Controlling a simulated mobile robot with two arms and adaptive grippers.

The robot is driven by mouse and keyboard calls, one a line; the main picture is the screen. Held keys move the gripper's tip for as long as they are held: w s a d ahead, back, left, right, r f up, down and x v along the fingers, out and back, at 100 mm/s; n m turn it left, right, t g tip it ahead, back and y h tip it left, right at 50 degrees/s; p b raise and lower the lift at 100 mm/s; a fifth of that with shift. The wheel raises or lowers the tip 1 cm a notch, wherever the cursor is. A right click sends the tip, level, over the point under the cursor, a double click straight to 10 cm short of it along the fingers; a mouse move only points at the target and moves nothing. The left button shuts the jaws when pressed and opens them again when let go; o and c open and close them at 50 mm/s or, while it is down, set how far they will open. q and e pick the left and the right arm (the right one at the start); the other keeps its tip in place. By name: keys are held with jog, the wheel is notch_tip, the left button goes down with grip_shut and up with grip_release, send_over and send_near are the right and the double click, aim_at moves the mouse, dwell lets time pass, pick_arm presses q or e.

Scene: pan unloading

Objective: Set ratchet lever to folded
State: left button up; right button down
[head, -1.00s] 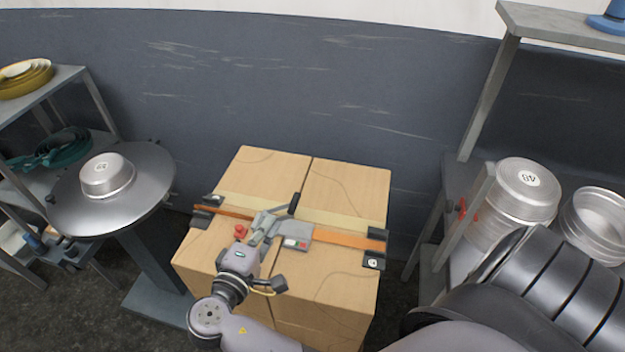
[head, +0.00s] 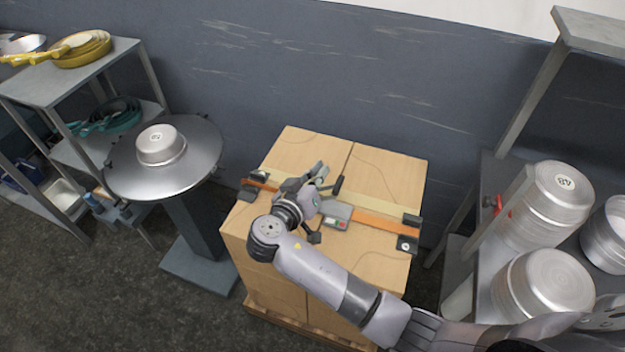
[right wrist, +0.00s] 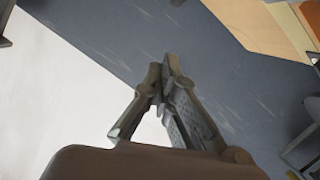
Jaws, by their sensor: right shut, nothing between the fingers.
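The ratchet (head: 337,213) is a grey body with a small red and green patch, on an orange strap (head: 378,228) across the top of a carton stack. Its dark lever grip (head: 338,185) sticks out toward the back, apart from the strap line; its exact angle is hard to tell. My right gripper (head: 318,172) is shut and empty, just left of the lever grip and over the carton top. Its closed fingers also show in the right wrist view (right wrist: 169,65), with nothing between them. My left gripper is not in view.
The cartons (head: 300,152) stand on a wooden pallet. A round table (head: 125,185) with an upturned pan (head: 160,145) is at left, beside a shelf (head: 75,78) of pans. Metal pots (head: 548,285) sit on the right shelf. The dark wall (head: 400,90) is behind.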

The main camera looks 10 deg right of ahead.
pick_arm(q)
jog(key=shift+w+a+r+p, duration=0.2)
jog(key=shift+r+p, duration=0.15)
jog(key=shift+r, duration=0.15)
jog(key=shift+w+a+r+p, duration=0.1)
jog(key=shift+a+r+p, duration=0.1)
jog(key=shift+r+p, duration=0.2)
pick_arm(e)
jog(key=shift+w+d+f, duration=0.25)
jog(key=shift+d+f, duration=0.5)
jog(key=shift+f, duration=0.3)
jog(key=shift+w+d+f, duration=0.2)
jog(key=shift+d+f, duration=0.55)
jog(key=shift+f, duration=0.3)
